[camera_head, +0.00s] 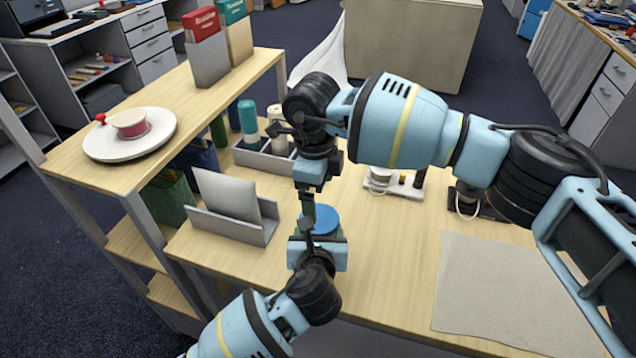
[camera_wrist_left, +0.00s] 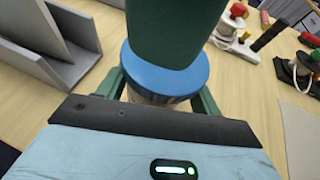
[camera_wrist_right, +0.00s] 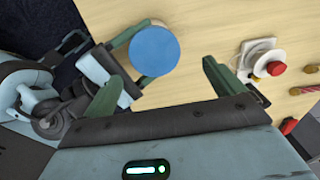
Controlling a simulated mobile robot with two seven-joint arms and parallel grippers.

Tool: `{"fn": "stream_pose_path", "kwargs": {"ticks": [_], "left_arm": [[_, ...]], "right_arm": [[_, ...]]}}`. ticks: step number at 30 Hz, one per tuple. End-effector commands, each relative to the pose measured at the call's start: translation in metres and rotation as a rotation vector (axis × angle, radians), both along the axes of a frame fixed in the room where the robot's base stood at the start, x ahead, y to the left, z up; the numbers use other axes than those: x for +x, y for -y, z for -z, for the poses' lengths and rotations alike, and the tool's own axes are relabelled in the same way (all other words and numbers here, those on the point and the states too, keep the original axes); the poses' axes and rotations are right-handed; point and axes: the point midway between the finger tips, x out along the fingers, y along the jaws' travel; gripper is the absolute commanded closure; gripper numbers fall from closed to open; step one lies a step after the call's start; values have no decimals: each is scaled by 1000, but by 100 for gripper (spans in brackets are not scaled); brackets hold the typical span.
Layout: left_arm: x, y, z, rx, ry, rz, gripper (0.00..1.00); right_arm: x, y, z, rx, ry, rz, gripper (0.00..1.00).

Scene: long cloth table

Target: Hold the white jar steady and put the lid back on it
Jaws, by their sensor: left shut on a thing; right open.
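The blue lid (camera_head: 325,219) rests level on top of the white jar, and it also shows in the left wrist view (camera_wrist_left: 165,76) and the right wrist view (camera_wrist_right: 155,51). Only a pale sliver of the jar (camera_wrist_left: 150,97) shows under the lid's rim. My left gripper (camera_head: 318,238) is shut on the jar's body, one finger on each side below the lid. My right gripper (camera_wrist_right: 162,70) points down above the lid, open. Its fingers stand apart on either side of the lid, and nothing is between them. One finger hides part of the lid in the left wrist view.
A grey letter holder (camera_head: 237,224) stands left of the jar. A grey organizer with bottles (camera_head: 262,160) is behind it. A white base with a red knob (camera_wrist_right: 264,62) stands to the right. A grey cloth mat (camera_head: 510,290) lies at front right. A raised shelf (camera_head: 75,165) borders the left.

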Motion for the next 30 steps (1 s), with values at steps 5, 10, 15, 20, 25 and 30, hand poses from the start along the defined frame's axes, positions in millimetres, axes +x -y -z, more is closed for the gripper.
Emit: {"fn": "stream_pose_path", "kwargs": {"ticks": [5,10,15,20,25,30], "left_arm": [[0,0,0,0,1,0,99],[0,0,0,0,1,0,99],[0,0,0,0,1,0,99],[0,0,0,0,1,0,99],[0,0,0,0,1,0,99],[0,0,0,0,1,0,99]], "right_arm": [[0,0,-2,-5,-21,-284,6],[0,-1,-5,-7,-39,-559,6],[-1,-1,-7,-9,-56,-834,6],[-1,-1,-10,-8,-68,-1092,6],[-2,-2,-12,-8,-79,-1368,6],[-2,-2,-14,-7,-86,-1628,6]]}}
